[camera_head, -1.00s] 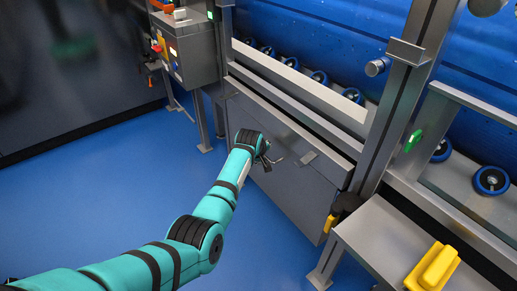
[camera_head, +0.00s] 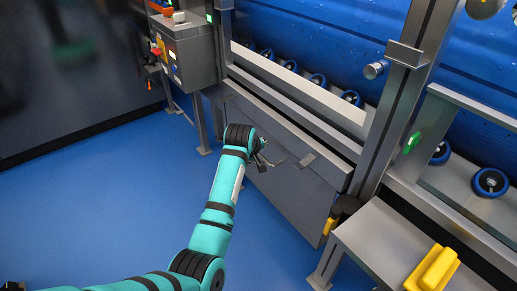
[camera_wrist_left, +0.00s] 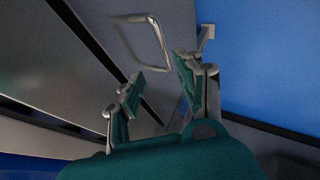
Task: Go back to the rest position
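My left gripper (camera_head: 268,157) is at the end of the teal arm, in front of the grey drawer-like panel (camera_head: 290,185) of the machine. In the left wrist view my left gripper (camera_wrist_left: 160,80) has its two green-padded fingers apart, with nothing between them. A bent metal handle (camera_wrist_left: 155,42) shows just beyond the fingertips in that view, on a grey surface. The fingers look apart from it. My right gripper is in neither view.
A control box (camera_head: 188,55) on legs stands at the upper left. A grey shelf (camera_head: 375,235) with a yellow block (camera_head: 432,268) is at the lower right. Blue-rimmed rollers (camera_head: 490,182) line the conveyor. The blue floor (camera_head: 110,205) at left is clear.

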